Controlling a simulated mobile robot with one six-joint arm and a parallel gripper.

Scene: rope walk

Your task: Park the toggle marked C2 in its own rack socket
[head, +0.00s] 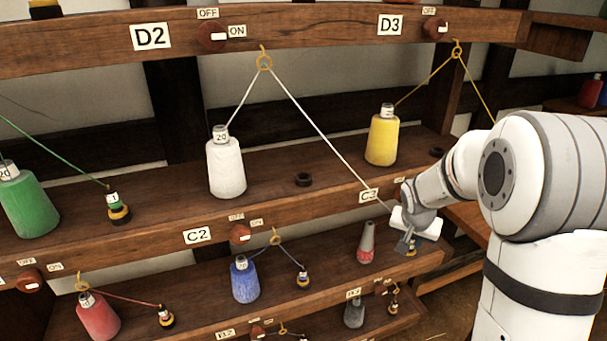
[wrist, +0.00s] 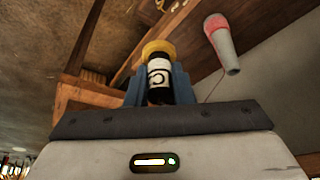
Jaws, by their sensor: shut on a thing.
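My gripper (wrist: 157,88) has its blue fingers shut on a toggle (wrist: 158,72) with a black body, white label and yellow end. Part of a letter shows on the label, but I cannot read it in full. In the head view my gripper (head: 408,240) is at the right end of the middle shelf, beside a grey and red cone (head: 366,243). A white thread runs from the white cone through the D2 hook towards my gripper. Under the C2 sign (head: 198,235) are a blue cone (head: 245,279) and a small toggle (head: 303,280) standing on the shelf.
Empty black ring sockets show on the upper shelf, one right of the white cone (head: 303,179) and one right of the yellow cone (head: 437,153). Threads stretch from hooks across the shelves. Switch knobs (head: 240,234) stick out from the boards.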

